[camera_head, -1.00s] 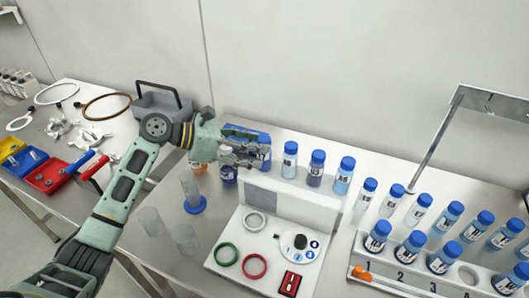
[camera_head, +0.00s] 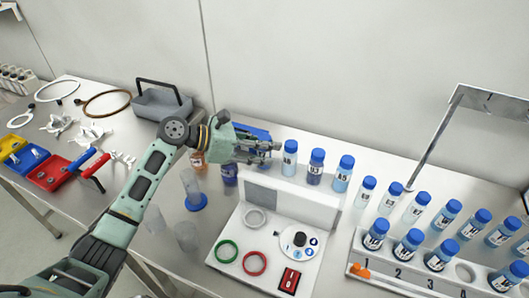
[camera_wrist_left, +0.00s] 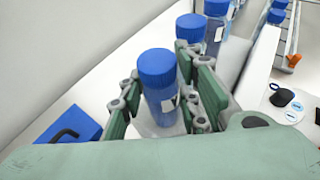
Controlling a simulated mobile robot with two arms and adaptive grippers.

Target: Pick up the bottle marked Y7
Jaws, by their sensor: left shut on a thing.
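My right gripper is not in view.
A blue case (camera_head: 250,131) stands behind the gripper. Below are a dark bottle (camera_head: 229,175) and clear cylinders (camera_head: 187,236). The white panel (camera_head: 275,200) stands in front of the row. A rack (camera_head: 405,277) with several bottles is at right.

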